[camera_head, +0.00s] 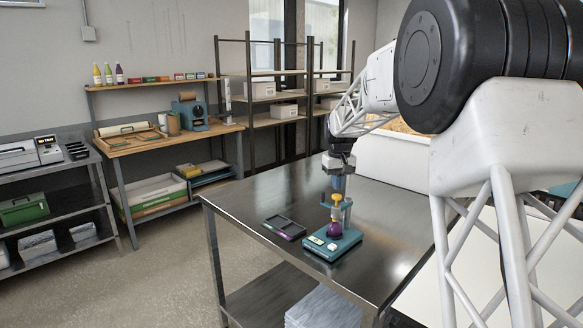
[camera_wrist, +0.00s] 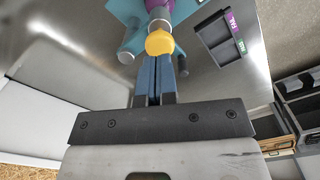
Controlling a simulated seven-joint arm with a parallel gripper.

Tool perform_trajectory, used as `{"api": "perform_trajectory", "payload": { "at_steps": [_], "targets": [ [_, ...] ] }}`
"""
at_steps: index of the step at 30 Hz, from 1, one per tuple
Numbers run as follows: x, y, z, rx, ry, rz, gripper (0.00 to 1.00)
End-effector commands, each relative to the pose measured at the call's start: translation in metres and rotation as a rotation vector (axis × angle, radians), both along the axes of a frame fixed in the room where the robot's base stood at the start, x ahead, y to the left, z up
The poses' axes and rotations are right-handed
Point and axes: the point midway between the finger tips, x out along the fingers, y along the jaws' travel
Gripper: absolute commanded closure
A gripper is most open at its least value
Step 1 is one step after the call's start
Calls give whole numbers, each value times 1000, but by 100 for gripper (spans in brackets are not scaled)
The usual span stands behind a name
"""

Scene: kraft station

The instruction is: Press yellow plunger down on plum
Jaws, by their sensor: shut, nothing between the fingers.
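The yellow plunger (camera_head: 337,198) stands upright on a teal press (camera_head: 325,250) on the metal table. The round purple plum (camera_head: 334,231) sits below it on the press base. My gripper (camera_head: 338,190) points down with its blue fingers shut and empty, directly above the plunger's top. In the wrist view the closed fingertips (camera_wrist: 154,58) lie right by the yellow cap (camera_wrist: 160,42); whether they touch it I cannot tell. Only a bit of purple shows beyond the cap in the wrist view, and the cap and fingers hide much of the press.
A small dark tray (camera_head: 284,228) with a purple label lies left of the press, also in the wrist view (camera_wrist: 222,42). The steel table (camera_head: 265,195) is otherwise largely clear around them. A white bin (camera_head: 395,158) stands behind to the right. Shelves and a wooden bench (camera_head: 165,140) are farther back.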

Motion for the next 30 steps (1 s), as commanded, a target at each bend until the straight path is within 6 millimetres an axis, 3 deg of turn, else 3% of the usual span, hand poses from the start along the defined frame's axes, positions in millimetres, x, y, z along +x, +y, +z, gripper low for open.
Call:
{"api": "perform_trajectory", "payload": {
  "at_steps": [30],
  "targets": [
    [0, 0, -15, 0, 0, 0, 100]
  ]
}}
